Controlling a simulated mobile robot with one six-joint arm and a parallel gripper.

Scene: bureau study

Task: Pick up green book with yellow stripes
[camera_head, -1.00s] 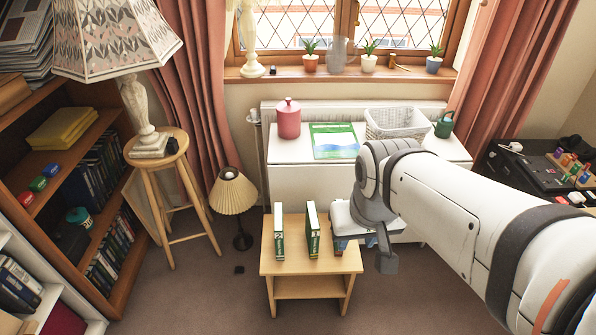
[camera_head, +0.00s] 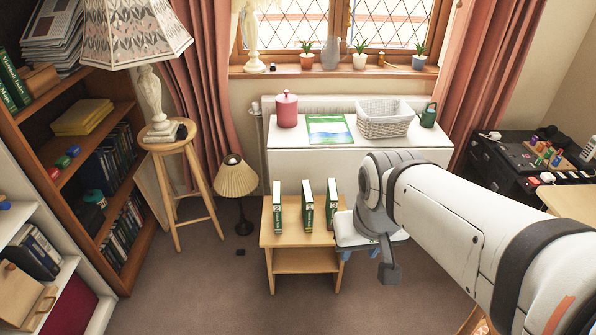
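Three thin green books with white page edges stand upright on a small wooden table: a left book (camera_head: 277,208), a middle book (camera_head: 307,207) and a right book (camera_head: 332,205). Their spines carry pale lettering. Yellow stripes cannot be made out at this size, so I cannot tell which book is the striped one. More green books (camera_head: 14,82) stand on the top shelf at far left. My gripper (camera_head: 389,273) points down to the right of the small table, apart from the books. Its fingers are seen edge-on, and no held object shows.
The small wooden table (camera_head: 297,238) stands before a white cabinet (camera_head: 290,163) bearing a pink canister, a green booklet and a basket (camera_head: 385,125). A pale stool (camera_head: 345,236) is partly behind my arm. A lamp (camera_head: 236,180) stands left. Carpet in front is clear.

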